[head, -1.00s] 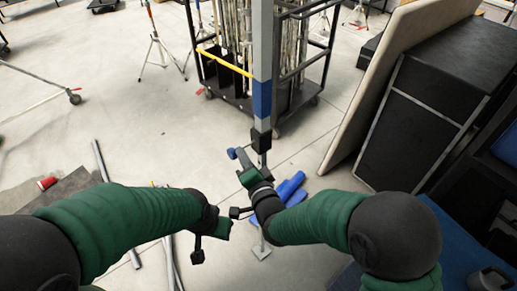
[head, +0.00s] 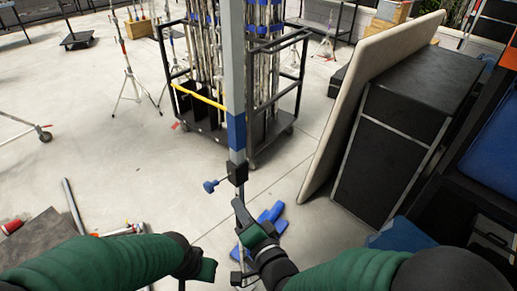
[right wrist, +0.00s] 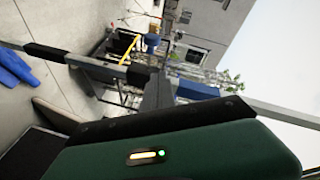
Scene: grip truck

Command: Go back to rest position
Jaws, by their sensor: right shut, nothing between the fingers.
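My right gripper (head: 239,206) is at lower centre in the head view. It is shut with nothing in it, just below the black clamp (head: 238,173) on an upright grey and blue pole (head: 236,95). A blue knob (head: 211,186) sticks out left of the clamp, apart from the gripper. The pole also crosses the right wrist view (right wrist: 203,90), behind my right gripper (right wrist: 156,92). My left arm reaches in from the lower left; its gripper (head: 203,270) is partly in view at the bottom, and its fingers are not clear.
A black cart (head: 207,128) with upright poles stands behind the pole. A beige panel (head: 345,110) leans on a black case (head: 390,145) at right. Blue feet or bags (head: 268,215) lie on the floor under my right gripper. Open floor (head: 130,170) lies at left.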

